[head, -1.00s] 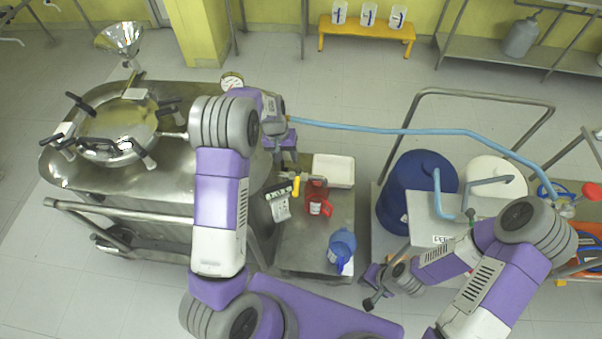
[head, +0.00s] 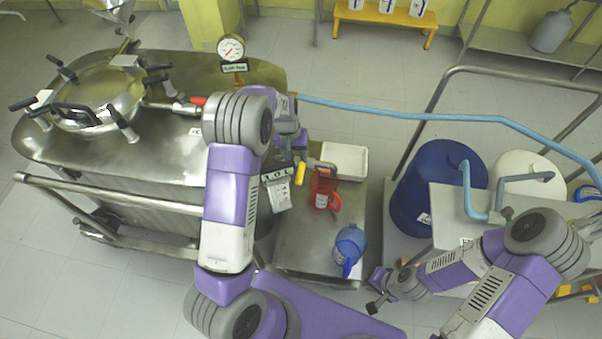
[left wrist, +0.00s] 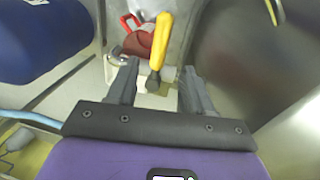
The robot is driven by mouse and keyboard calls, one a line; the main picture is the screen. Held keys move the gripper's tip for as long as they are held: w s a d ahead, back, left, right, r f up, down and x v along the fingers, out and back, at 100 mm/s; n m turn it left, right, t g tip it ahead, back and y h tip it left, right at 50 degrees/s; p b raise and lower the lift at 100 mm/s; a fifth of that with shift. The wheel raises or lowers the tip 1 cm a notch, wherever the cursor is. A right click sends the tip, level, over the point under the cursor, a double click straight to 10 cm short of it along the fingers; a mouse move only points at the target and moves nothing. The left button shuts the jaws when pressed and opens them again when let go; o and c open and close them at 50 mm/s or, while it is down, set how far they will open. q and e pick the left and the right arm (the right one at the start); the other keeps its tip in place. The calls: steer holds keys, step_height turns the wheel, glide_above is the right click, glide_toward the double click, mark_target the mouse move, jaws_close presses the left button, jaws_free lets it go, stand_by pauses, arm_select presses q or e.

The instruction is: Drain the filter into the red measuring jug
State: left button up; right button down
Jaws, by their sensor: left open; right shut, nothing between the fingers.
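The filter is a large steel vessel; its steel body (head: 150,160) stands at left in the head view. A yellow valve handle (head: 301,173) is at its right end. The red measuring jug (head: 322,198) stands on a low steel platform just below and right of the handle. My left gripper (head: 300,143) is close above the handle, partly hidden by its arm. In the left wrist view my open left gripper (left wrist: 158,80) has the yellow handle (left wrist: 162,40) ahead between its fingers; the red jug (left wrist: 138,42) shows beyond. My right gripper (head: 374,292) is shut and empty, low in front.
A blue jug (head: 349,246) and a white tray (head: 346,158) share the steel platform (head: 300,250). A label tag (head: 279,190) hangs beside the handle. A blue drum (head: 435,190) stands at right. A blue hose (head: 410,115) runs across behind.

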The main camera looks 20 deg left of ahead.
mark_target(300, 170)
arm_select(q)
steer(key=f, duration=0.2)
steer(key=f+b, duration=0.1)
steer(key=f, duration=0.2)
steer(key=d+f+b, duration=0.1)
steer(key=f, duration=0.1)
steer(key=shift+w+f, duration=0.15)
steer(key=shift+f, duration=0.25)
jaws_close()
